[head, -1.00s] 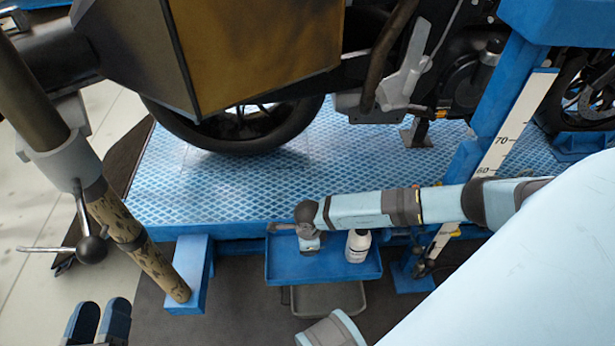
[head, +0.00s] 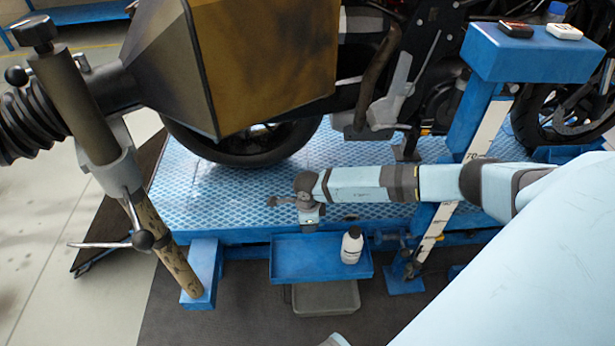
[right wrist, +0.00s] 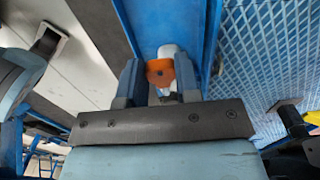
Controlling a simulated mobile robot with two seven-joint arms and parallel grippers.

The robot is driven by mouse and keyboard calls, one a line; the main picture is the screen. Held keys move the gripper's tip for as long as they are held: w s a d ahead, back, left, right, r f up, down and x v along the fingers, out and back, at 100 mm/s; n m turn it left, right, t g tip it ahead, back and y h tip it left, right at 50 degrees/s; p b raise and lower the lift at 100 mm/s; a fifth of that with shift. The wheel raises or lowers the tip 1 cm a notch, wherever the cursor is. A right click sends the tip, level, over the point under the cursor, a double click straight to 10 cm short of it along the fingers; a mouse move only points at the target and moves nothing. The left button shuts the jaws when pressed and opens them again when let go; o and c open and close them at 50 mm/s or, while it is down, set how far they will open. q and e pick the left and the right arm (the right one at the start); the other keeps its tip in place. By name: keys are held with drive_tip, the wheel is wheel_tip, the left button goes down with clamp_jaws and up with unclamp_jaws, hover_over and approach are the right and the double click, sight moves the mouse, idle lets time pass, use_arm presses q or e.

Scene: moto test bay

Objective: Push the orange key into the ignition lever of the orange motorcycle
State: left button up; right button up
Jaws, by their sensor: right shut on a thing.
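The orange key (right wrist: 160,72) shows in the right wrist view between the two fingers of my right gripper (right wrist: 158,82), which is shut on it. In the head view my right gripper (head: 310,214) points down over the front edge of the blue lift, above the back of the blue tray. The key cannot be made out there. The motorcycle (head: 352,85) stands on the lift, with a worn gold-brown case (head: 265,65) on its near side. I cannot make out the ignition lever. My left gripper is not in view.
The blue tray (head: 290,270) holds a white bottle (head: 351,246). A blue post (head: 530,55) at right carries a dark fob (head: 516,30) and a white fob (head: 564,31). A clamp stand (head: 115,170) rises at left. The lift deck (head: 230,200) has free room.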

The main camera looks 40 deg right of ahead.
drive_tip(key=a+r+n, duration=0.4)
drive_tip(key=r+n, duration=0.2)
drive_tip(key=r, duration=0.6)
drive_tip(key=a+r+n, duration=0.3)
drive_tip(key=r+n, duration=0.3)
drive_tip(key=r, duration=0.7)
drive_tip(key=a+r+n, duration=0.4)
drive_tip(key=r+n, duration=0.3)
drive_tip(key=r, duration=0.6)
drive_tip(key=shift+w+a, duration=0.35)
